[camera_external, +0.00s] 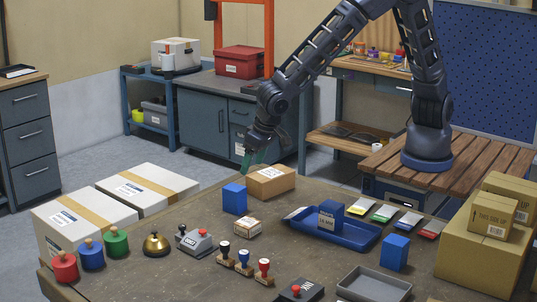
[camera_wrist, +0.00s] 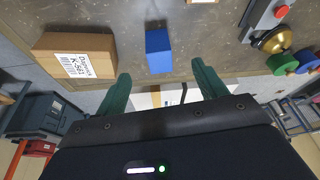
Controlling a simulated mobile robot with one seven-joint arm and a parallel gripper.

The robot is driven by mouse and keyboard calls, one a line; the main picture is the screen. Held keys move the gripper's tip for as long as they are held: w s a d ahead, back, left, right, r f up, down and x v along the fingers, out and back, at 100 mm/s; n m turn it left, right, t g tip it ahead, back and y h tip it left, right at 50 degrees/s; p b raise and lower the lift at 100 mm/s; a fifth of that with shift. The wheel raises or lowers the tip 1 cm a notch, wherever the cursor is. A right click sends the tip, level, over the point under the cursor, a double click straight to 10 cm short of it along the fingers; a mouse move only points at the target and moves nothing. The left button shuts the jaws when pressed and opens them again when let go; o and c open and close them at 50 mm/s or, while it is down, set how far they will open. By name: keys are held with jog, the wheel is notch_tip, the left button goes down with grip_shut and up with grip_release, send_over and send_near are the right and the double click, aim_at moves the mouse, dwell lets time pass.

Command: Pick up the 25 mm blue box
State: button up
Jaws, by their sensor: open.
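Several blue boxes stand on the workbench, and I cannot tell sizes for certain. One blue box (camera_external: 234,198) stands upright near the far edge, left of a cardboard box. Another blue box (camera_external: 331,208) is in the blue tray (camera_external: 352,238), with a small label in front whose text I cannot read surely. A third blue box (camera_external: 395,252) stands right of the tray. My gripper (camera_external: 247,157) is open and empty, above and beyond the bench's far edge. In the wrist view my gripper (camera_wrist: 160,78) has a blue box (camera_wrist: 158,50) ahead, between its green fingers in the picture but apart from them.
A cardboard box (camera_external: 270,181) stands close beside the far blue box; it also shows in the wrist view (camera_wrist: 75,55). A small carton (camera_external: 248,227), stamps (camera_external: 243,262), a bell (camera_external: 156,244) and a stapler-like device (camera_external: 194,240) stand nearer. Larger cartons (camera_external: 484,250) fill the right end.

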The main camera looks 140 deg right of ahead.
aim_at(234, 188)
jog(key=shift+m+h, duration=0.4)
jog(key=shift+m, duration=0.1)
jog(key=x, duration=0.3)
jog(key=d+x, duration=0.1)
jog(key=x, duration=0.3)
jog(key=d+r+x, duration=0.1)
jog(key=x, duration=0.3)
jog(key=shift+w+f, duration=0.1)
jog(key=shift+w, duration=0.2)
jog(key=shift+s+x, duration=0.2)
jog(key=shift+x, duration=1.1)
jog(key=shift+s+x, duration=0.2)
jog(key=shift+x, duration=1.05)
jog(key=shift+c, duration=0.4)
jog(key=c, duration=1.1)
